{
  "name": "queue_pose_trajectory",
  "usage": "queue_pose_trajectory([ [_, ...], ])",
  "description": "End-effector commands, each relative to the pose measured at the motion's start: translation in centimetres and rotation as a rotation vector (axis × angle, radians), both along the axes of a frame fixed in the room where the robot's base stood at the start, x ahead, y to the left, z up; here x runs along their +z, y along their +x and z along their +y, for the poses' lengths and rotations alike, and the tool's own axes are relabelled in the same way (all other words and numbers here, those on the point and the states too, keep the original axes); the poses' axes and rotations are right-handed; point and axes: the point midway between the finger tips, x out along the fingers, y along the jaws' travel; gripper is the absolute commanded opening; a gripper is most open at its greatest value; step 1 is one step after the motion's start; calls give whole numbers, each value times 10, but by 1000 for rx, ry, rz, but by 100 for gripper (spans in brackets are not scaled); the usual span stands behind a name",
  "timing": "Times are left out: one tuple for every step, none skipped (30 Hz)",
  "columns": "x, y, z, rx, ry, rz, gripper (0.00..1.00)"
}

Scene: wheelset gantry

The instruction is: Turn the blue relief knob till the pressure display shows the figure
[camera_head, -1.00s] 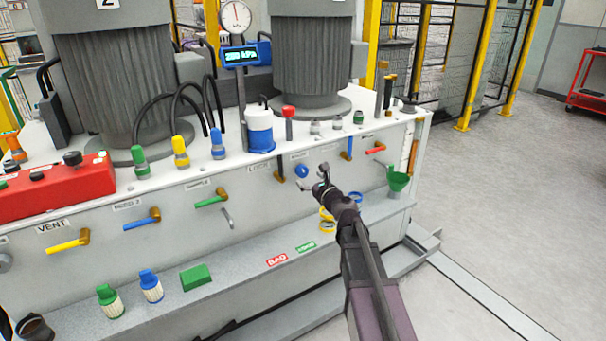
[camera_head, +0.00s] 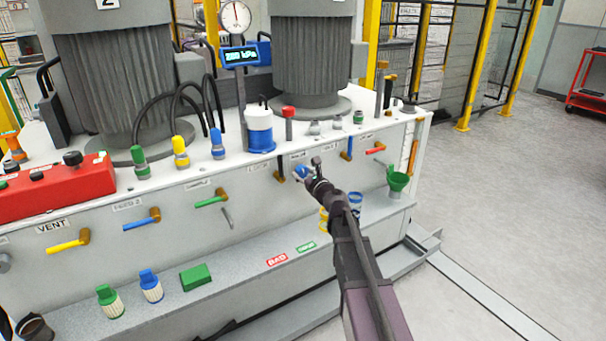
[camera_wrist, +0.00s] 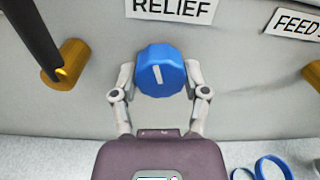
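The blue relief knob (camera_wrist: 160,72) sits on the grey panel under the RELIEF label (camera_wrist: 172,8) in the wrist view, its pale mark tilted slightly left of upright. In the head view the knob (camera_head: 301,172) is partly covered by my gripper (camera_head: 308,171). In the wrist view my gripper (camera_wrist: 160,80) has one finger on each side of the knob, very near or touching its rim; firm contact cannot be told. The pressure display (camera_head: 240,55) is lit and appears to read about 200 kPa, though it is small. A round dial gauge (camera_head: 235,17) stands above it.
A valve handle with a brass hub (camera_wrist: 65,65) lies left of the knob in the wrist view. Blue rings (camera_wrist: 272,168) lie at lower right.

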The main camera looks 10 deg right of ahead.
Motion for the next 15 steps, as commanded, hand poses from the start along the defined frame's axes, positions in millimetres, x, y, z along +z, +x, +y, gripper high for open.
queue_pose_trajectory([
  [0, 1, 0, 0, 0, 0, 16],
  [0, 1, 0, 0, 0, 0, 11],
  [0, 1, 0, 0, 1, 0, 11],
  [0, 1, 0, 0, 1, 0, 11],
  [0, 1, 0, 0, 0, 0, 11],
  [0, 1, 0, 0, -2, -1, 11],
  [0, 1, 0, 0, -6, -2, 11],
  [0, 1, 0, 0, -12, -5, 11],
  [0, 1, 0, 0, -23, -9, 11],
  [0, 1, 0, 0, -32, -13, 11],
  [0, 1, 0, 0, -41, -16, 11],
  [0, 1, 0, -1, -54, -22, 11],
  [0, 1, 0, -1, -60, -24, 11],
  [0, 1, 0, -1, -66, -26, 11],
  [0, 1, 0, -1, -72, -28, 11],
])
